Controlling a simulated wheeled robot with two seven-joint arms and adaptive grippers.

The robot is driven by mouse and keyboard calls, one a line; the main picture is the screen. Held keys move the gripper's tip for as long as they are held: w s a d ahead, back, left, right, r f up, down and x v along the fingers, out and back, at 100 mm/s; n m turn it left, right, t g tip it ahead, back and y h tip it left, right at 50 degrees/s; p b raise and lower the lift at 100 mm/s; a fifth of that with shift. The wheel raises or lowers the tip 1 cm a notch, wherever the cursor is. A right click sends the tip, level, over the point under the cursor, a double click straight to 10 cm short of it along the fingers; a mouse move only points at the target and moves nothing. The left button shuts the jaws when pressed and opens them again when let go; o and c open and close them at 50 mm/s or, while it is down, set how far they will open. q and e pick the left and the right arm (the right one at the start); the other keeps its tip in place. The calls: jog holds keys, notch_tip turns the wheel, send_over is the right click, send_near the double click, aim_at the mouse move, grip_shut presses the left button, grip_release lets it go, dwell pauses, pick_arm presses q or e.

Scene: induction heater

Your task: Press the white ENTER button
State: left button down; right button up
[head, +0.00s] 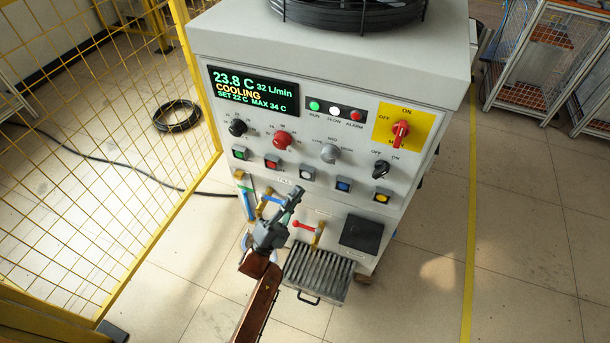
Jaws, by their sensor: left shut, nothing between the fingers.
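The white button (307,173) sits in the middle of a row of square buttons on the front of a light grey cabinet (225,120). A label by it is too small to read. My left gripper (296,192) is shut and empty. In the picture its tips point up and right, a little below and left of the white button. They look apart from the button, but the exact depth gap is hard to tell. My right gripper is out of view.
Red (272,162) and blue (343,185) buttons flank the white one. Knobs (282,139) stick out above; valve handles (304,226) and a finned drawer (318,270) are below. A yellow mesh fence (120,130) stands at left.

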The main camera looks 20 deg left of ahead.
pick_arm(q)
jog(key=shift+s+p, duration=0.3)
jog(key=shift+s, duration=0.7)
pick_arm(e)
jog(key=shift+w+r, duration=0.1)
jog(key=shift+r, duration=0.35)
pick_arm(q)
jog(key=shift+s, duration=0.1)
jog(key=s+p, duration=0.4)
jog(key=s, duration=0.7)
jog(key=shift+a, duration=0.2)
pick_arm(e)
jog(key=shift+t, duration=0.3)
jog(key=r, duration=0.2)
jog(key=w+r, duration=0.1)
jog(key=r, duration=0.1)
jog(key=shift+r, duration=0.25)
pick_arm(q)
jog(key=shift+w+f, duration=0.1)
